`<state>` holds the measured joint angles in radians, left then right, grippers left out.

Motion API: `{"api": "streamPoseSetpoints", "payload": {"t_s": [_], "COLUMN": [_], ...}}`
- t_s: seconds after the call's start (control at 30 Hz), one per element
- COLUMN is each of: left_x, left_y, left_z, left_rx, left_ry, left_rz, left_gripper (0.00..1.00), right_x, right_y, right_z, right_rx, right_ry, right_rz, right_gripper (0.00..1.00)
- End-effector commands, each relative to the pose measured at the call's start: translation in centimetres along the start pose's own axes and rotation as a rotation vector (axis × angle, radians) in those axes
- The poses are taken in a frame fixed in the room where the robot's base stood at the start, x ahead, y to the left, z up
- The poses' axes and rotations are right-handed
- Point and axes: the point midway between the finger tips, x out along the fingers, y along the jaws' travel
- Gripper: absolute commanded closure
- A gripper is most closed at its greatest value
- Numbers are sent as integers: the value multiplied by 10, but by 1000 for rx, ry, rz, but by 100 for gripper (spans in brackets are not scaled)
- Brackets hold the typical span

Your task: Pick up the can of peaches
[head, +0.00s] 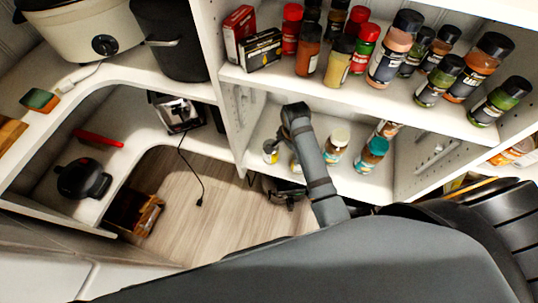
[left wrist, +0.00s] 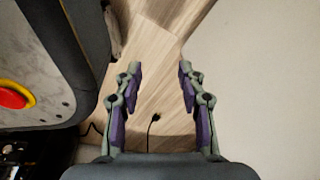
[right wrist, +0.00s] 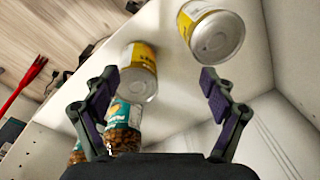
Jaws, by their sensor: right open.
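Two cans with yellow and white labels and silver ends stand on the lower white shelf. In the right wrist view, one can (right wrist: 212,32) is at the top, and the other (right wrist: 137,72) is left of centre. I cannot read which holds peaches. In the head view, one can (head: 270,151) shows left of my right arm; another is mostly hidden behind it. My left gripper (left wrist: 160,67) is open and empty above the wooden floor.
Several spice bottles (head: 388,56) fill the shelf above. A shelf divider (head: 236,110) bounds the left side.

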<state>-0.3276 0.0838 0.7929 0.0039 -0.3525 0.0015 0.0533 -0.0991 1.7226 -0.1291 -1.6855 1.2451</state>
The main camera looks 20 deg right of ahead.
Motion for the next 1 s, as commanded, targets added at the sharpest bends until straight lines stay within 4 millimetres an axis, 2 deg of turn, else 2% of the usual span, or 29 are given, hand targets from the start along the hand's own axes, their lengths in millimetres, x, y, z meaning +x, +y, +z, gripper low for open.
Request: {"api": "streamPoseSetpoints", "payload": {"t_s": [0.2,0.37,0.53,0.8,1.0], "left_x": [-2,-2,0,3,2], "left_y": [0,0,0,0,0], "left_z": [0,0,-2,-23,-27], "left_rx": [0,0,0,-1,-1], "left_ry": [0,0,2,10,9], "left_rz": [0,0,0,0,0], "left_gripper": [60,60,60,60,60], "right_x": [-2,-5,0,44,50], "right_y": [-44,-63,-64,-60,-60], "right_z": [19,29,30,33,33], "right_rx": [282,423,444,441,441], "right_ry": [-33,-38,-37,-37,-37], "right_rz": [53,83,90,89,88], "right_gripper": [16,16,16,16,16]}}
